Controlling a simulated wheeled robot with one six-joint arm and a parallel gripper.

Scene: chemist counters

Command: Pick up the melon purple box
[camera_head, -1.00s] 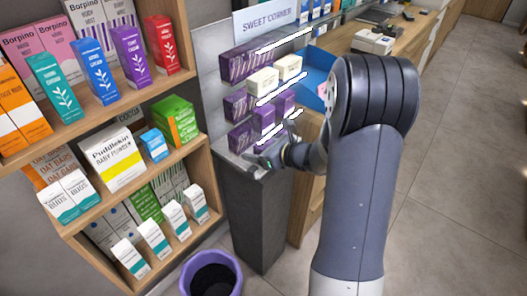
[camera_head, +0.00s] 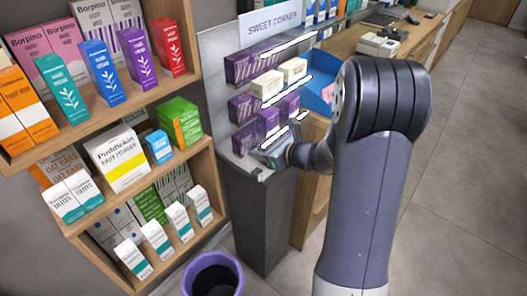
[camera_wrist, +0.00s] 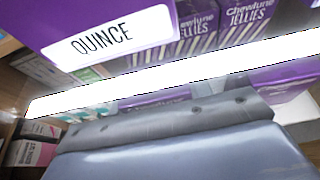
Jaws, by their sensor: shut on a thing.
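My gripper (camera_head: 268,157) is at the lower front of the purple box display in the head view. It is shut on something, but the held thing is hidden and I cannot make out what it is. Purple boxes stand on the display's shelves, one low one (camera_head: 245,138) just above my gripper. In the wrist view, a large purple box labelled QUINCE (camera_wrist: 85,15) is close at upper left. No melon label is readable in either view.
Two cream boxes (camera_head: 267,83) stand on the middle shelf. White shelf strips (camera_wrist: 180,70) run across close to my gripper. A grey pedestal (camera_head: 258,215) is under the display. Left shelves (camera_head: 175,160) hold other boxes. A purple bin (camera_head: 212,275) stands on the floor. Floor at right is clear.

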